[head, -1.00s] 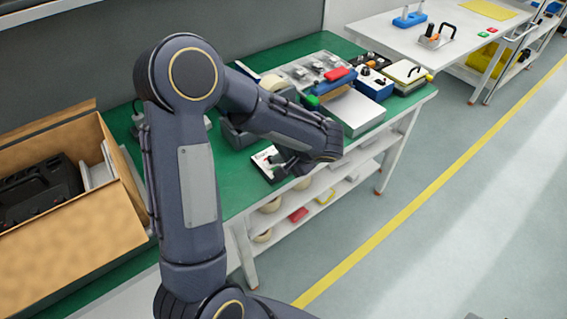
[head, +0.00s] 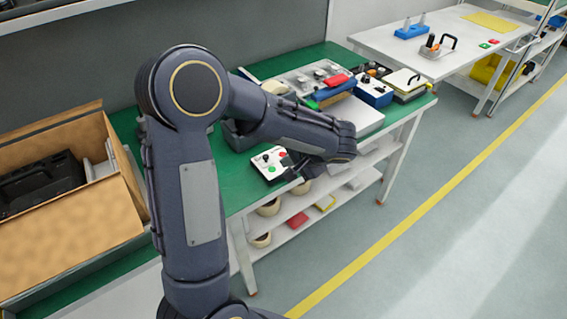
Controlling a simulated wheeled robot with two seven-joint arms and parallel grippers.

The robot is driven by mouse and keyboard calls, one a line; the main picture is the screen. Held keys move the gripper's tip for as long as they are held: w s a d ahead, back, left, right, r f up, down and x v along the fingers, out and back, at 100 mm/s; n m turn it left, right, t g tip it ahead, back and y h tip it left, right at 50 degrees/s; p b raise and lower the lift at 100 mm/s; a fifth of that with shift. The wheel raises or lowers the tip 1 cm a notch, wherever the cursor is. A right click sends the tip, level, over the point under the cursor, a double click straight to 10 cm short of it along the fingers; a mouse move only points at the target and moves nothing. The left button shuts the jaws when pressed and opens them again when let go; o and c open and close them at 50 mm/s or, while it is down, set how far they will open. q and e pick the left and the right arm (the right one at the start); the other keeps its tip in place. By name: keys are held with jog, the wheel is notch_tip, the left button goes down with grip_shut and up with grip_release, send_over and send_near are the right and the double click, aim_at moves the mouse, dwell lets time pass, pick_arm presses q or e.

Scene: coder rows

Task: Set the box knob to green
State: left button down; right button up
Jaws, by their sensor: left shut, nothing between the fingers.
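A small box (head: 263,168) with a white top lies on the green bench top near its front edge. Its top carries a dark knob (head: 265,157), a red mark (head: 281,154) and a green mark (head: 271,169). Which way the knob points is too small to tell. My left gripper (head: 292,165) is shut and empty at the box's right edge, apart from the knob. It hides part of that edge, and I cannot tell whether it touches the box. My right gripper is not in view.
A blue box with a white top and dark knobs (head: 374,91) stands farther back on the bench (head: 215,190). An open cardboard carton (head: 70,225) stands at the left. A shelf below holds rolls and a red item (head: 298,219). The floor at right is clear.

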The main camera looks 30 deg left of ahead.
pick_arm(q)
jog(key=v, duration=0.7)
jog(key=shift+d+r, duration=0.15)
jog(key=shift+r, duration=0.2)
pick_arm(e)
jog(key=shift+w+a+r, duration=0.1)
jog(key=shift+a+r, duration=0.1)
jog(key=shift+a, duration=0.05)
pick_arm(q)
jog(key=shift+s, duration=0.1)
jog(key=s+d+r+n+t+h+p, duration=0.1)
jog(key=s+r+h+p, duration=0.3)
jog(key=s, duration=0.6)
jog(key=s+d+r+n+t+h+p, duration=0.2)
jog(key=s+h, duration=0.5)
jog(key=s, duration=0.4)
notch_tip(320, 180, up, 3)
jog(key=shift+d+f+n+t+h+p, duration=0.2)
jog(key=shift+n+t+h+p, duration=0.2)
jog(key=shift+n+p, duration=0.5)
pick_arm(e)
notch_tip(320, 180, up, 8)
pick_arm(q)
jog(key=shift+m, duration=0.3)
